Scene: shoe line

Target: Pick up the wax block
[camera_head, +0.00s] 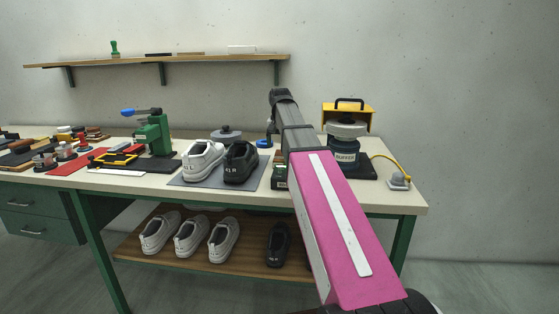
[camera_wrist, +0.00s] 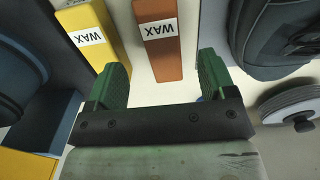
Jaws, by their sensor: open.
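In the wrist view a brown block (camera_wrist: 162,55) labelled WAX lies just beyond my gripper, its near end in line with the gap between the fingers. A yellow block (camera_wrist: 92,32), also labelled WAX, lies to its left, close to the left finger. My gripper (camera_wrist: 163,75) is open with green fingers spread apart, and nothing is held between them. In the head view my arm covers this part of the bench, and I cannot make out either wax block there.
A black shoe (camera_wrist: 272,40) and a grey round lid (camera_wrist: 292,105) are on the wrist view's right. The buffer machine (camera_head: 345,150) stands right of my arm on the bench (camera_head: 405,198). White and black shoes (camera_head: 203,160) stand on a grey mat left of my arm.

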